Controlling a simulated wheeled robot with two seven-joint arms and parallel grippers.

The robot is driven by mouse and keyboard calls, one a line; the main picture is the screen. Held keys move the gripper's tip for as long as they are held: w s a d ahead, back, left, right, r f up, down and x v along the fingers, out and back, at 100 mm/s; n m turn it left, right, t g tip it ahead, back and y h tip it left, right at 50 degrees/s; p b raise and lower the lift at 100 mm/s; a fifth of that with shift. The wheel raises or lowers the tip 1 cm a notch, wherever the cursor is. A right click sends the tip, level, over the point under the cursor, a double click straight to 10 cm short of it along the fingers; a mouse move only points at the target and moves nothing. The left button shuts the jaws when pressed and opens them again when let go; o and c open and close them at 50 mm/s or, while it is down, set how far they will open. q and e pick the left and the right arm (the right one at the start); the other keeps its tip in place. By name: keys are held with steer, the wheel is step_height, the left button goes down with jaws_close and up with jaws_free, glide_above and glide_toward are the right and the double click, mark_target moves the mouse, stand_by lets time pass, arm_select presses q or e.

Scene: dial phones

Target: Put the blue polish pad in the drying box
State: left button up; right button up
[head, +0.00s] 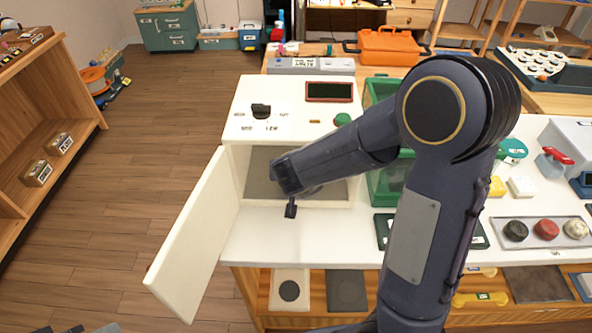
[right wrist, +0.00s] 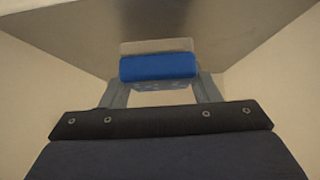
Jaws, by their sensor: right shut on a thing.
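The drying box (head: 290,110) is a cream cabinet with a dial and a dark display on its sloping top. Its door (head: 195,235) stands wide open to the left, and a grey plate (head: 327,192) lines its floor. My right arm reaches in through the front opening. In the right wrist view my right gripper (right wrist: 160,88) is shut on the blue polish pad (right wrist: 157,67), between cream inner walls and close to a grey surface (right wrist: 225,32). I cannot tell whether the pad touches that surface. The head view hides the pad. Dark grey parts, probably of my left gripper, barely show at the bottom left edge.
Green crates (head: 382,91) stand right of the box, partly behind my arm. A tray (head: 572,232) with round pads lies further right on the white counter. An orange case (head: 390,46) stands behind. The wooden floor at left is clear beyond the open door.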

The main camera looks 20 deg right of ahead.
steer(key=shift+b+x, duration=0.45)
steer(key=shift+x, duration=0.3)
steer(key=shift+s+a+f, duration=0.1)
steer(key=shift+s+f, duration=0.05)
steer(key=shift+f, duration=0.05)
steer(key=shift+f, duration=0.15)
steer(key=shift+f, duration=0.1)
steer(key=o, duration=1.1)
